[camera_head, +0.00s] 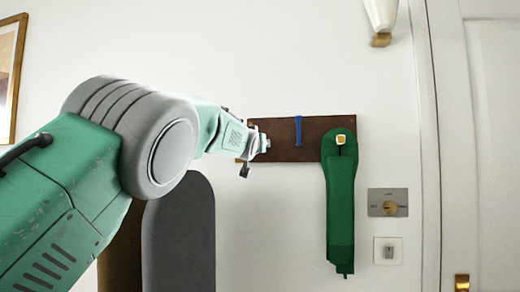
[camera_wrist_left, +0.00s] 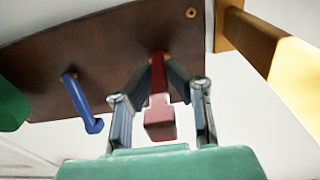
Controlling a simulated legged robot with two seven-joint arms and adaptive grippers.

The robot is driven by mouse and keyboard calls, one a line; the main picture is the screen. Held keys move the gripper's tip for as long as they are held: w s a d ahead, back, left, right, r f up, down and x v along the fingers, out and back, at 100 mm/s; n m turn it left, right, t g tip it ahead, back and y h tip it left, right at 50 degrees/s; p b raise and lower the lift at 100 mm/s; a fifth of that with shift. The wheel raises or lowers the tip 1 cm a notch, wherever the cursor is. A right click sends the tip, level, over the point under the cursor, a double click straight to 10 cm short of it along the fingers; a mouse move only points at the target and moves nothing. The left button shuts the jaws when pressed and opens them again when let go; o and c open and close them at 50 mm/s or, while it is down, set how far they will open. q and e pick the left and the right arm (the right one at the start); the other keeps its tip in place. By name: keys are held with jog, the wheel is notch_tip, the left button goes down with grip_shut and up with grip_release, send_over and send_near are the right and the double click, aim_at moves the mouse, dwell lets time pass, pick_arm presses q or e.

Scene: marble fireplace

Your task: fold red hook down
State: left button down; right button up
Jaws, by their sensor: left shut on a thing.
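A dark brown hook board (camera_head: 280,143) is fixed to the wall. My left gripper (camera_wrist_left: 162,78) is at the board's left end in the head view. In the left wrist view, its two fingers are closed around the red hook (camera_wrist_left: 160,118) near the board. The red hook sticks out between the fingers toward the camera. In the head view the red hook is hidden behind my gripper. A blue hook (camera_head: 298,130) is beside it on the board, and it also shows in the left wrist view (camera_wrist_left: 80,100). My right gripper is out of view.
A long green item (camera_head: 341,205) hangs from a yellow hook (camera_head: 341,139) at the board's right end. A wall switch plate (camera_head: 388,202) and a small socket (camera_head: 388,251) are to its right. A grey rounded panel (camera_head: 180,240) stands below my arm. A picture frame (camera_head: 12,75) hangs at far left.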

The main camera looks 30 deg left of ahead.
pick_arm(q)
jog(key=shift+w+f+g, duration=0.1)
jog(key=shift+f+g, duration=0.2)
jog(key=shift+f, duration=0.35)
jog(key=c, duration=1.6)
grip_release()
jog(key=shift+o, duration=0.2)
jog(key=shift+r, duration=0.35)
jog(key=shift+s, duration=0.25)
jog(key=v, duration=1.1)
jog(key=shift+s+d+f, duration=0.25)
jog(key=shift+s, duration=0.05)
